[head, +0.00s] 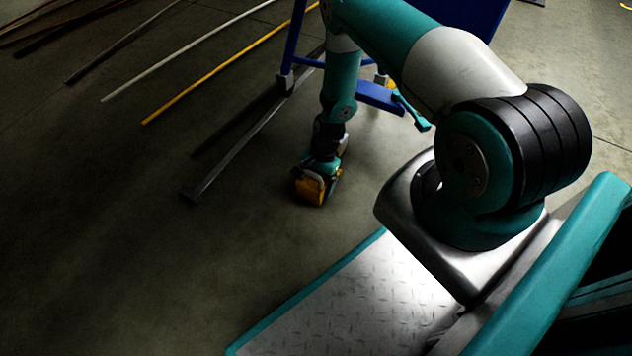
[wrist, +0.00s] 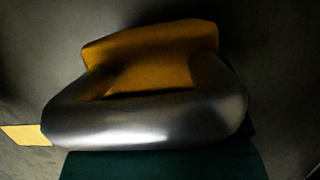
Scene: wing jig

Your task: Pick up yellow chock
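The yellow chock (head: 309,190) is low at the floor, at the end of my arm near the middle of the head view. My gripper (head: 319,179) points down at it, with its tips at the chock's height. In the wrist view the chock (wrist: 150,55) shows as a yellow-orange block just beyond and between the two fingers of my gripper (wrist: 150,82). The grey gripper body hides its near part. I cannot tell whether the fingers press on it or stand slightly apart.
A blue stand (head: 380,97) is behind my arm. Several long strips, including a yellow one (head: 230,68) and a dark bar (head: 240,148), lie on the floor at upper left. A yellow patch (wrist: 22,134) shows at the wrist view's left edge. Lower-left floor is clear.

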